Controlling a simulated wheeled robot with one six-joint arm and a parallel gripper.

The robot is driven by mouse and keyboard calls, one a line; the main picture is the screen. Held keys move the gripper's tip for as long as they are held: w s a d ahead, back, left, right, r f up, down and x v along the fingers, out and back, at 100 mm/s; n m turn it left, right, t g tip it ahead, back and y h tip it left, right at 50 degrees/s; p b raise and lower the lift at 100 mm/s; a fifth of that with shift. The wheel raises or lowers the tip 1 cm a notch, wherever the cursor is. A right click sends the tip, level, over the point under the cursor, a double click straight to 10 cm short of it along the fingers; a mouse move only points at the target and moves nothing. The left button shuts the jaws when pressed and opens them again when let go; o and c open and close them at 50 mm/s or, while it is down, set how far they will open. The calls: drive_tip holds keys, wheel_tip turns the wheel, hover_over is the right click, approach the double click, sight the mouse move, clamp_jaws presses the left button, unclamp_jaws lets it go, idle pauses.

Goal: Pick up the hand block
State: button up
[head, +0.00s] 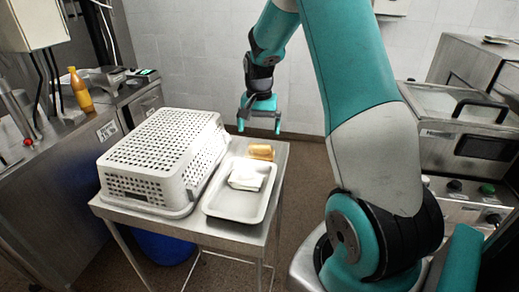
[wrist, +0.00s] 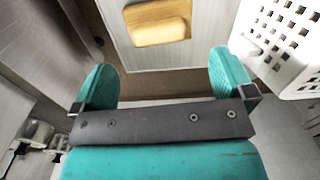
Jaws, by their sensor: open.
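My gripper (head: 259,126) is open and empty. It hangs above the far edge of the table, higher than the block and apart from it. In the wrist view the two teal fingers of my gripper (wrist: 163,72) stand wide apart with nothing between them.
A white perforated basket (head: 160,150) stands left of the tray on a steel table (head: 240,232). A folded white cloth or paper (head: 248,174) lies in the tray near the block. A yellow bottle (head: 80,90) stands on the left counter. Steel equipment (head: 465,150) is at right.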

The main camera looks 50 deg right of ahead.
sight(260, 144)
drive_tip(key=shift+f+p, duration=1.35)
drive_tip(key=shift+f, duration=2.25)
drive_tip(key=shift+d, duration=0.1)
drive_tip(key=c, duration=1)
drive_tip(key=shift+r, duration=0.1)
wheel_tip(260, 144, up, 20)
drive_tip(key=b, duration=0.4)
